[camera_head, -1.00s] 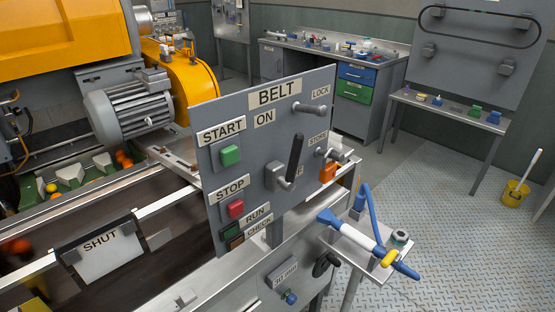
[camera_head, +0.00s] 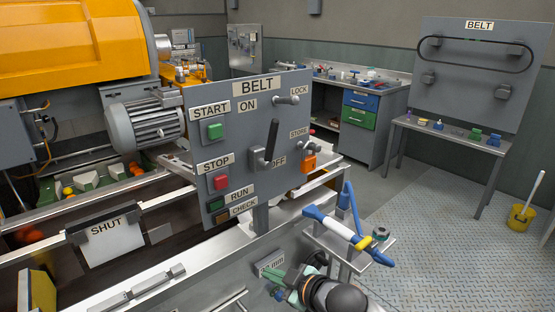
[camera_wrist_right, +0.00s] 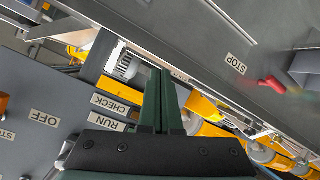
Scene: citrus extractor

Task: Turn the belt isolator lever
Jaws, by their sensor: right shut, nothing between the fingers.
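The belt isolator lever (camera_head: 271,142) is a dark handle on the grey BELT panel (camera_head: 235,135). It points up and leans slightly right, with the ON label above its left side and OFF by its base. My right gripper (camera_head: 275,281) has green fingers and is low in front of the panel, below and apart from the lever. In the right wrist view the fingers (camera_wrist_right: 162,100) are together and empty. That view shows the panel (camera_wrist_right: 40,120) at left with OFF, RUN and CHECK labels; the lever is not visible there. My left gripper is not in view.
The panel carries a green START button (camera_head: 215,131), a red STOP button (camera_head: 221,182) and a LOCK peg (camera_head: 287,100). An orange padlock-like item (camera_head: 309,162) hangs at its right. A small stand (camera_head: 345,255) with a blue-and-white tool (camera_head: 345,232) is close right of my gripper.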

